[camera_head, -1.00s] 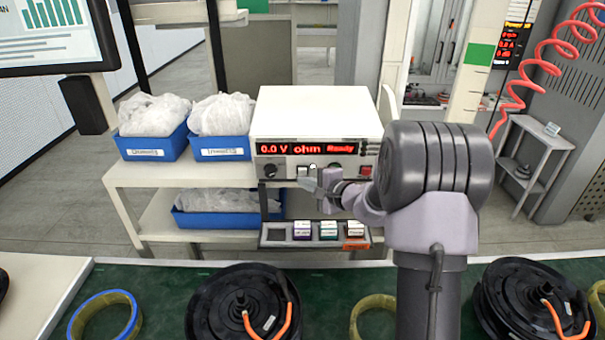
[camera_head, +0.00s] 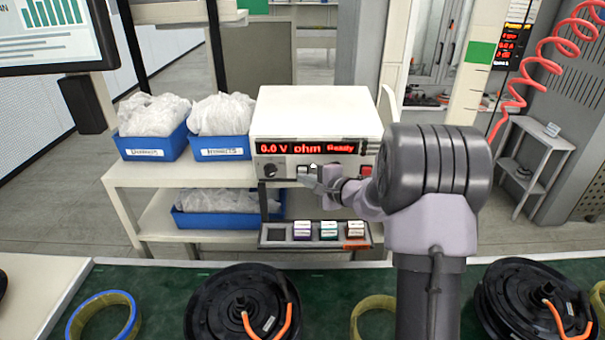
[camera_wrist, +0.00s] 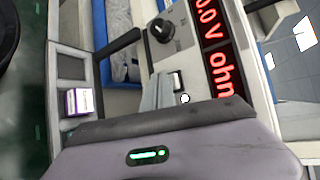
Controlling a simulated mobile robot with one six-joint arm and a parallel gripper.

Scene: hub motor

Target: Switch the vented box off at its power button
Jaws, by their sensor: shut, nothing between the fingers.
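The white box (camera_head: 317,112) stands on the shelf with its red display lit, reading "0.0 V ohm Ready". Its front has a black knob (camera_head: 270,171), a small black-and-white button (camera_head: 302,169) and a red button (camera_head: 366,170). The wrist view also shows the knob (camera_wrist: 160,30) and the black-and-white button (camera_wrist: 178,81). My gripper (camera_head: 305,179) is shut and empty, its tips at the lower panel close to the black-and-white button. In the wrist view my gripper (camera_wrist: 163,90) is beside that button; I cannot tell whether it touches. No power label is legible.
Blue bins (camera_head: 221,128) with bagged parts stand left of the box. A tray (camera_head: 275,243) with several small coloured blocks lies below it. Black hub motors (camera_head: 245,305) and rings (camera_head: 104,318) lie on the green bench nearest me.

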